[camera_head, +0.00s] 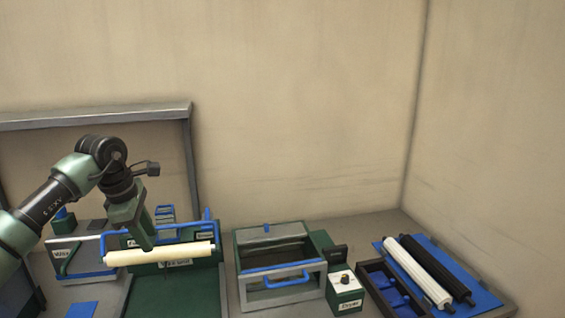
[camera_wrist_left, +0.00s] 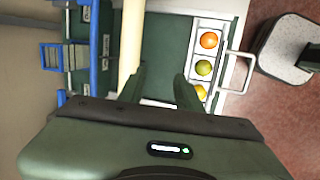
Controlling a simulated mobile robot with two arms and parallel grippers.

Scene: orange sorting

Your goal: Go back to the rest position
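My left gripper (camera_head: 147,240) points down over the green station at the left of the counter in the head view. In the left wrist view its two fingers (camera_wrist_left: 160,75) stand apart, with green surface and nothing held between them. A cream roller (camera_head: 180,253) lies across the station beside the fingertips; it also shows in the left wrist view (camera_wrist_left: 130,40), partly hidden by one finger. I cannot tell whether finger and roller touch. My right gripper is in neither view.
A white tray (camera_wrist_left: 224,58) holds an orange, a green and a yellowish fruit. A grey-framed box with a blue handle (camera_head: 287,280) stands mid-counter, near a dial box (camera_head: 345,290). A white roller (camera_head: 415,272) and black roller (camera_head: 437,267) lie right. Wall space above is free.

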